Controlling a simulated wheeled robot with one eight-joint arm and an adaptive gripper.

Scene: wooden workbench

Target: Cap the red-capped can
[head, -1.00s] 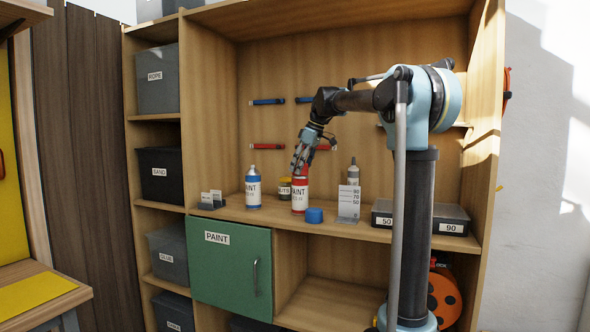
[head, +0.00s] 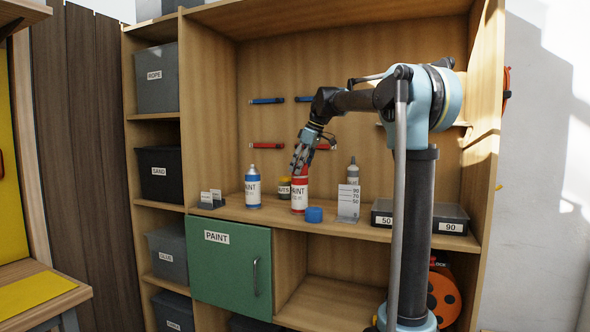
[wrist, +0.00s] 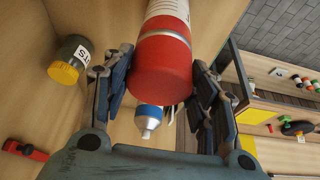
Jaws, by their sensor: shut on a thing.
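The red paint can (head: 299,201) stands upright on the shelf, with a white label. In the head view the fingers partly hide the cap. Whether the cap is fully seated I cannot tell.
A blue-labelled can (head: 252,188) with a bare silver top stands to the left. A loose blue cap (head: 314,215) lies at the front right. A yellow-lidded jar (wrist: 66,70) is close behind. A numbered sign (head: 348,203) and grey boxes (head: 452,219) stand to the right.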

